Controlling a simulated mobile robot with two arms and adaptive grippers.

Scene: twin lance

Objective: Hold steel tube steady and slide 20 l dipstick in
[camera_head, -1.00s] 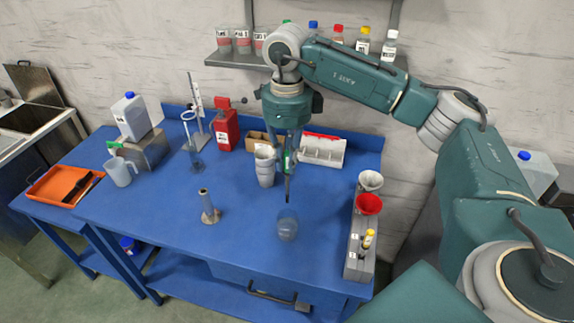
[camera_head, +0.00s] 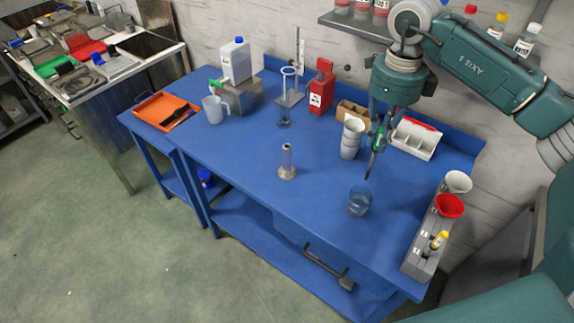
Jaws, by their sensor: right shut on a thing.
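The steel tube (camera_head: 287,160) stands upright on its round foot near the middle of the blue table. My right gripper (camera_head: 376,147) points down over the table, to the right of the tube and apart from it. It is shut on a thin dark piece (camera_head: 369,170), which appears to be the dipstick and hangs down above the table behind the clear glass beaker. Its lower tip is near the beaker's rim in the picture; its markings are too small to read. My left gripper is not in view.
A clear beaker (camera_head: 359,201) stands below my right gripper. White stacked cups (camera_head: 352,140) stand close to its left. A grey rack (camera_head: 419,262) with a red funnel (camera_head: 449,206) lines the right edge. An orange tray (camera_head: 152,114) lies at the left. The front middle is clear.

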